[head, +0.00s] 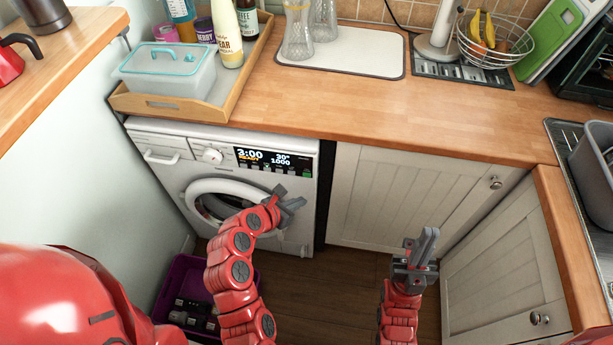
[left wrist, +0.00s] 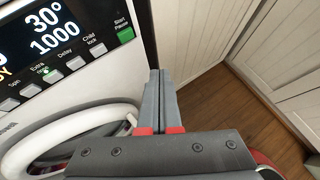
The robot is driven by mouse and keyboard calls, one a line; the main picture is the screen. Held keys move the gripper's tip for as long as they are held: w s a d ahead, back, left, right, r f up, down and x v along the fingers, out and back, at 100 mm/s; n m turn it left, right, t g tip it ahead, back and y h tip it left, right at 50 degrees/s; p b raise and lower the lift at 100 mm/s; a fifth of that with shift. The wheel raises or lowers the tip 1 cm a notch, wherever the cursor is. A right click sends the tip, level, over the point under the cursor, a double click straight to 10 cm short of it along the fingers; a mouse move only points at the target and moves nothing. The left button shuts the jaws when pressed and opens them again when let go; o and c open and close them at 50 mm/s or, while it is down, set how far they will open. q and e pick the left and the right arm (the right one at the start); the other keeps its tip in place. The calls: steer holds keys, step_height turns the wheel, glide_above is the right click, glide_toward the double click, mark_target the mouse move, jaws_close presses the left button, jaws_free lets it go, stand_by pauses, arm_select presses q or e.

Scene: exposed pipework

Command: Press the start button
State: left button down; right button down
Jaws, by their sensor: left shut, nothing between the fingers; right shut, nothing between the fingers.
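The start button is a green square labelled "Start Pause" at the right end of the washing machine's panel, seen in the left wrist view (left wrist: 125,35) and small in the head view (head: 306,174). The white washing machine (head: 150,138) stands under the counter, its display lit with 3:00, 30° and 1000. My left gripper (head: 282,192) is shut and empty in front of the machine, below the button. In the left wrist view its closed fingertips (left wrist: 161,72) lie below and right of the button, apart from it in the picture. My right gripper (head: 428,236) is shut and empty before the cabinets.
The round machine door (head: 213,187) is left of my left gripper. A wooden counter (head: 400,108) runs above. White cabinet doors (head: 400,190) stand at the right. A purple crate (head: 178,277) sits on the floor at lower left. The floor between the arms is clear.

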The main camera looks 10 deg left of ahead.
mark_target(307, 175)
arm_select(q)
steer(key=shift+w+d, duration=0.15)
steer(key=shift+w, duration=2.75)
steer(key=shift+w+p, duration=0.45)
steer(key=shift+p, duration=0.15)
